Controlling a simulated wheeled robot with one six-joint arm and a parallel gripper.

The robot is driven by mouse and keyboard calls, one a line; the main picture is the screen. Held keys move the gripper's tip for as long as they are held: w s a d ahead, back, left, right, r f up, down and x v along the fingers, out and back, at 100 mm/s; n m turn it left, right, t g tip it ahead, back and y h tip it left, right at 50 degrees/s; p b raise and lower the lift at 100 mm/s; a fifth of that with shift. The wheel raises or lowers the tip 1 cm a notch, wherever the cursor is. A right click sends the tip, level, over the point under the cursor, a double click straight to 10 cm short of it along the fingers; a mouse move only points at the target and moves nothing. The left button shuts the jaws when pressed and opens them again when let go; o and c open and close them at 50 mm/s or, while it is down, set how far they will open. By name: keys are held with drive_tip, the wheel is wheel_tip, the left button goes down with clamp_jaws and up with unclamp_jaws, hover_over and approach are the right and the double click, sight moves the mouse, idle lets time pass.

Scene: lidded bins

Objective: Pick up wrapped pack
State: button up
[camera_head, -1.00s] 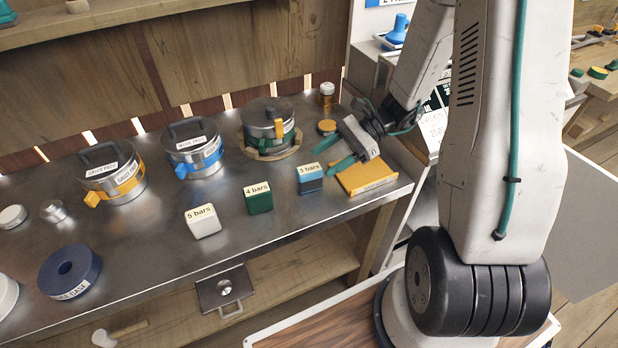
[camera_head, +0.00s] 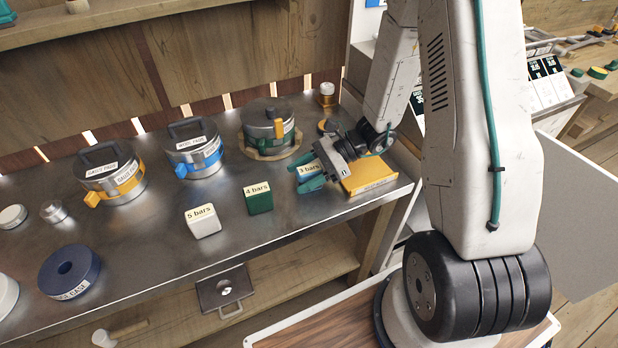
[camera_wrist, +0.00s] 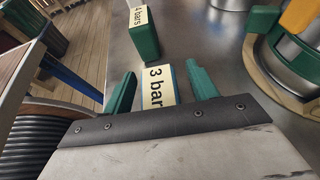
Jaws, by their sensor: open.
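No label in view reads "wrapped pack". A small blue block with a cream "3 bars" label (camera_head: 309,170) stands on the steel bench. My gripper (camera_head: 304,175) is open, with its green fingers on either side of this block. In the wrist view the block (camera_wrist: 157,88) shows between the two fingers (camera_wrist: 161,85), with gaps visible beside it. Part of the block is hidden by the gripper. A green "4 bars" block (camera_head: 259,200) and a white "5 bars" block (camera_head: 203,221) stand to its left. The green block also shows in the wrist view (camera_wrist: 145,42).
A yellow-orange flat box (camera_head: 366,178) lies right beside my gripper. Several lidded steel bins stand behind: one with a yellow clip (camera_head: 113,172), one blue (camera_head: 195,148), one green (camera_head: 268,124). The front middle of the bench is clear.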

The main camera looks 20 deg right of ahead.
drive_tip(key=shift+c, duration=0.4)
drive_tip(key=c, duration=1)
drive_tip(key=shift+r, duration=0.1)
